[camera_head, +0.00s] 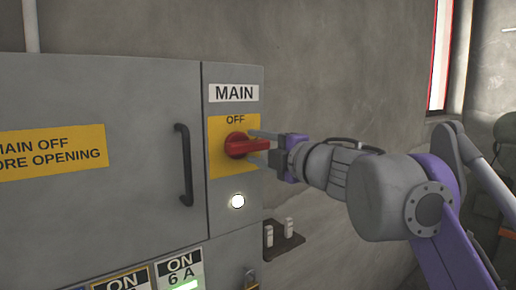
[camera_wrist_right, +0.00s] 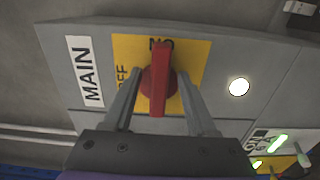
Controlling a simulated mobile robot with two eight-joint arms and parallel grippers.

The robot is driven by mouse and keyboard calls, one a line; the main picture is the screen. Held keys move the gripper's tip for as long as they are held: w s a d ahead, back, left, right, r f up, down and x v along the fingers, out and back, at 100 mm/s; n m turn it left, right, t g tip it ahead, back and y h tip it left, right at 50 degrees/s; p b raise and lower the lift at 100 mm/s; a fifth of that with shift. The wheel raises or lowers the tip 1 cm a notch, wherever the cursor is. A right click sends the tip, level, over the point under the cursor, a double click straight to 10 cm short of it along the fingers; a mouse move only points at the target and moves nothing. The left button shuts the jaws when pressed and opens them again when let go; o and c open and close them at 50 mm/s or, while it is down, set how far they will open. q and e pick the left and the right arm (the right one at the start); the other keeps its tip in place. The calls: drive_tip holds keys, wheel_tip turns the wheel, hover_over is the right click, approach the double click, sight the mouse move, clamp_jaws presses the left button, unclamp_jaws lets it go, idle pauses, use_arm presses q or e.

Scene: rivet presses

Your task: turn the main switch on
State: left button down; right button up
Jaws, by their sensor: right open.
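The main switch (camera_head: 246,146) is a red handle on a yellow plate (camera_head: 222,168) under the MAIN label. The handle lies about level in the head view, pointing right, away from OFF at the top. In the right wrist view the handle (camera_wrist_right: 159,80) reaches across the plate to partly covered letters that look like an upside-down ON. My right gripper (camera_head: 266,147) is open at the switch. In the right wrist view its fingers (camera_wrist_right: 160,88) stand on either side of the handle, with visible gaps. My left gripper is out of view.
A lit white lamp (camera_head: 238,201) sits below the switch. The grey cabinet door with a black handle (camera_head: 185,165) is to the left. A small shelf (camera_head: 283,240) with light pegs juts out lower right. Lower panels carry ON labels (camera_head: 180,266).

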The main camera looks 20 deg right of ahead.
drive_tip(key=shift+s+d+f, duration=0.1)
drive_tip(key=shift+s+d, duration=0.1)
drive_tip(key=shift+s, duration=0.25)
drive_tip(key=b+v, duration=0.1)
drive_tip(key=v, duration=0.8)
drive_tip(key=shift+s, duration=0.4)
drive_tip(key=shift+w+d, duration=0.1)
drive_tip(key=w+d+f+m+g+h, duration=0.1)
drive_tip(key=d+f+m+h, duration=0.35)
drive_tip(key=f+m, duration=0.5)
drive_tip(key=w+d+f+m+g+h, duration=0.1)
drive_tip(key=d+f+m+h, duration=0.45)
drive_tip(key=f, duration=0.75)
drive_tip(key=s+a+f+m+g+y, duration=0.1)
drive_tip(key=s+a+f+m+g, duration=0.1)
drive_tip(key=s+f, duration=0.4)
drive_tip(key=s+a+f+m+g+y, duration=0.1)
drive_tip(key=s+a+f+g, duration=0.3)
drive_tip(key=f, duration=1.3)
drive_tip(key=s+a+f+m+g+y, duration=0.1)
drive_tip(key=s+a+f+m+g, duration=0.2)
drive_tip(key=s+a+f, duration=0.4)
wheel_tip(320, 180, down, 5)
drive_tip(key=shift+s+r+m+y, duration=0.1)
drive_tip(key=shift+s+m+y, duration=0.3)
drive_tip(key=shift+s, duration=0.25)
